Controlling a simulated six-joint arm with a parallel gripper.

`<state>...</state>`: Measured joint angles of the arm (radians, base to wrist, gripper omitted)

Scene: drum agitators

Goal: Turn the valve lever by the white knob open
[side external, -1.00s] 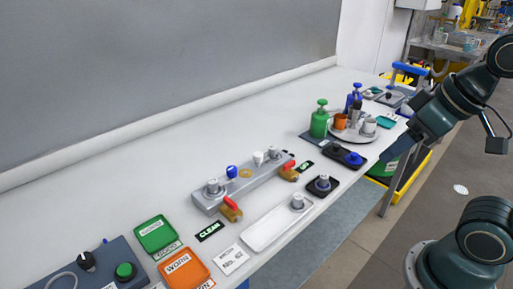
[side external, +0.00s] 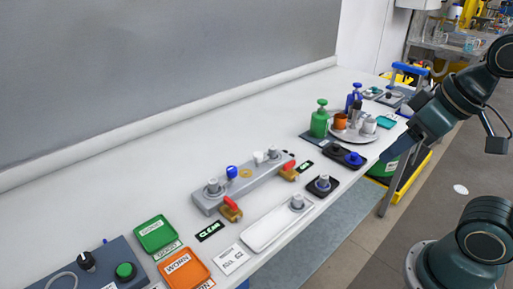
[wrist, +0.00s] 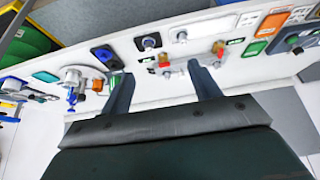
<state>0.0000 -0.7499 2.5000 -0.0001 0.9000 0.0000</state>
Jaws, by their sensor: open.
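A long grey block (side external: 250,182) lies on the bench with a white knob (side external: 258,157) and a blue knob (side external: 231,172) on it. Two brass valves with red levers sit along its front side. The right red lever (side external: 289,166) is the one nearer the white knob; the left red lever (side external: 230,202) is nearer the blue knob. Both levers also show in the wrist view, one at the middle (wrist: 163,60), the other to its right (wrist: 218,47). My gripper (wrist: 163,85) is open and empty, well apart from the block. The white knob is not clear in the wrist view.
A white tray (side external: 258,236) and a dark pad with a grey fitting (side external: 322,183) lie in front of the block. Green (side external: 155,231) and orange (side external: 176,277) trays are left. A green bottle (side external: 319,122) and a round tray (side external: 362,138) with cups stand right. Bench behind the block is clear.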

